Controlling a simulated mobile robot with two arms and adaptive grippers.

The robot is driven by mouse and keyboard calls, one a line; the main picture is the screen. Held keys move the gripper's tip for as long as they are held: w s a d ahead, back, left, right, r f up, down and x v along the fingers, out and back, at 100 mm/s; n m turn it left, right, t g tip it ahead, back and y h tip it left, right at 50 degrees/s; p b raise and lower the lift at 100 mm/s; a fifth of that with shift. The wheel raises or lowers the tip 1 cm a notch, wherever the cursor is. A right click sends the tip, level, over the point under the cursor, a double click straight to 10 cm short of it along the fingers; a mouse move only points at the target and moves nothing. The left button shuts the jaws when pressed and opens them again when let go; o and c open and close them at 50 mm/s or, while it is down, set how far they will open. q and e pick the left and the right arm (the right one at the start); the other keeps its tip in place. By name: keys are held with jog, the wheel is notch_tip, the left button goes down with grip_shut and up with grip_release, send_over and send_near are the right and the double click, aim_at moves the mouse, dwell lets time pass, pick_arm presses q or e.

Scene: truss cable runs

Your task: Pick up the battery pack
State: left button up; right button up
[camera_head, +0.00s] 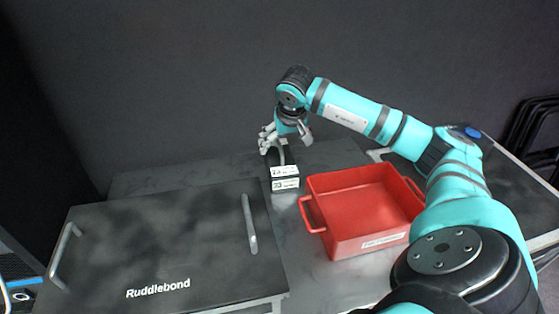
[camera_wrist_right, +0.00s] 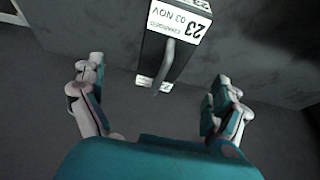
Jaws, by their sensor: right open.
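The battery pack appears to be the dark block with white labels (camera_head: 285,184), standing on the grey surface left of the red tray. In the right wrist view the dark block (camera_wrist_right: 182,18) is at top centre; its label reads "23" and "03 NOV", and a grey curved handle shows on it. My right gripper (camera_head: 285,140) is above the block, fingers pointing down. In the wrist view the open fingers (camera_wrist_right: 158,78) are spread to either side, with the handle between them in the picture. Contact is not visible. My left gripper is not in view.
An empty red tray (camera_head: 342,252) with handles stands right of the block. A dark case lid (camera_head: 170,245) marked "Ruddlebond", with grey handles, fills the left front. A dark wall (camera_head: 180,80) rises behind. A strip of bare surface lies behind the lid.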

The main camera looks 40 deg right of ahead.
aim_at(281, 169)
jog(key=x, duration=0.4)
jog(key=shift+w+f, duration=0.1)
jog(key=shift+f, duration=0.05)
jog(key=x, duration=0.2)
jog(key=w+p+x, duration=0.1)
jog(key=x, duration=0.2)
jog(key=shift+a, duration=0.1)
jog(key=c, duration=1.5)
jog(key=shift+w, duration=0.1)
jog(key=shift+c, duration=1)
jog(key=shift+r, duration=0.25)
